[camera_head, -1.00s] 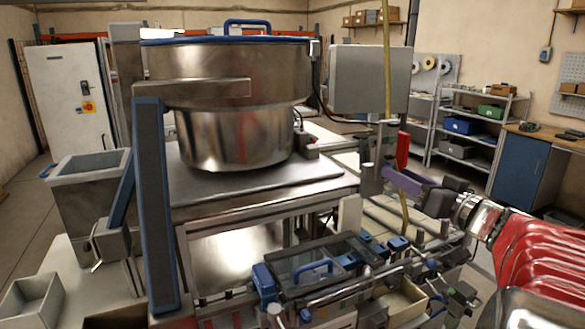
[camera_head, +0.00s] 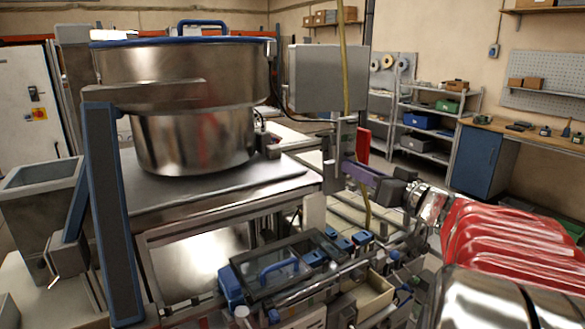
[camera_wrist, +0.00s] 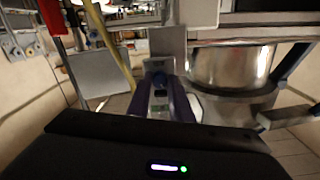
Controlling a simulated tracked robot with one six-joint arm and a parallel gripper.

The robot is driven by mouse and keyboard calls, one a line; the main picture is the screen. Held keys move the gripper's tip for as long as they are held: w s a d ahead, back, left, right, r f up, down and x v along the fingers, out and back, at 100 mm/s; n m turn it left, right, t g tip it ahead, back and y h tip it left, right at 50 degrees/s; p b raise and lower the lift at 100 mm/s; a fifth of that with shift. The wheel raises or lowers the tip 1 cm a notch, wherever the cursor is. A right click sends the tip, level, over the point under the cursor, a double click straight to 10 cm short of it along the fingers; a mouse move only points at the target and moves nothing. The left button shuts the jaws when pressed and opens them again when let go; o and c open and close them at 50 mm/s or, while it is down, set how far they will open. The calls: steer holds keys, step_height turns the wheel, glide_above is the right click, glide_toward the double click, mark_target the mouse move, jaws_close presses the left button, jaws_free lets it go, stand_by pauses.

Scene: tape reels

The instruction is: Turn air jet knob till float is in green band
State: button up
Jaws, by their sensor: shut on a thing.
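My gripper (camera_head: 343,168), with purple fingers, reaches in from the right to a grey upright post (camera_head: 334,150) beside the bowl machine. In the wrist view the fingers (camera_wrist: 164,98) point away from the camera, shut around a small grey and dark blue part (camera_wrist: 158,78), which fits the air jet knob. The fingers hide much of it, and I cannot tell how far it is turned. I cannot make out the float or a green band in either view.
A large steel bowl (camera_head: 190,140) stands on a metal table left of my gripper. A grey box (camera_head: 327,78) and a yellow hose (camera_head: 344,60) are above it. A clear-lidded unit (camera_head: 282,265) and rails lie below. Shelves (camera_head: 435,120) and a workbench (camera_head: 530,135) stand behind.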

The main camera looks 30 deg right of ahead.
jaws_close()
steer(key=shift+m, duration=1.8)
steer(key=o, duration=0.9)
jaws_free()
steer(key=shift+s, duration=0.1)
steer(key=s, duration=1.3)
steer(key=shift+s+d, duration=0.2)
steer(key=shift+s, duration=0.1)
